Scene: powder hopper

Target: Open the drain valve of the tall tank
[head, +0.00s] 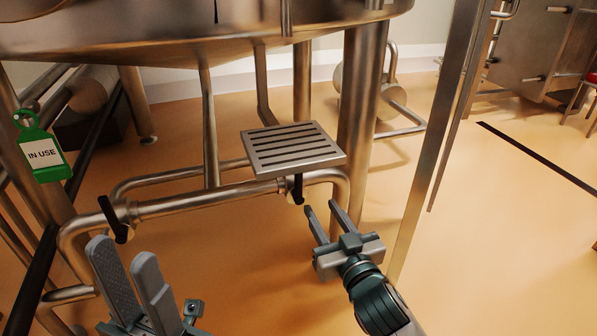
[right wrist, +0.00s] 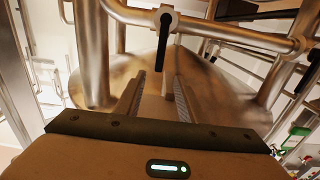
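The tall tank (head: 200,40) fills the top of the head view, with only its metal underside showing. A metal pipe (head: 200,201) runs below it and carries two valves with black handles. One handle (head: 297,188) is at the right, partly under a slatted step; the other handle (head: 114,220) is at the left. My right gripper (head: 325,212) is open and empty, just below and right of the right handle. In the right wrist view a black handle (right wrist: 163,42) hangs beyond my open fingers, not between them. My left gripper (head: 123,250) is open and empty, low at the left, below the left handle.
The slatted metal step (head: 293,149) overhangs the right valve. Metal legs (head: 360,110) and an upright post (head: 425,150) stand to the right. A green "IN USE" tag (head: 42,148) hangs at the left. Orange floor (head: 500,240) is open at the right.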

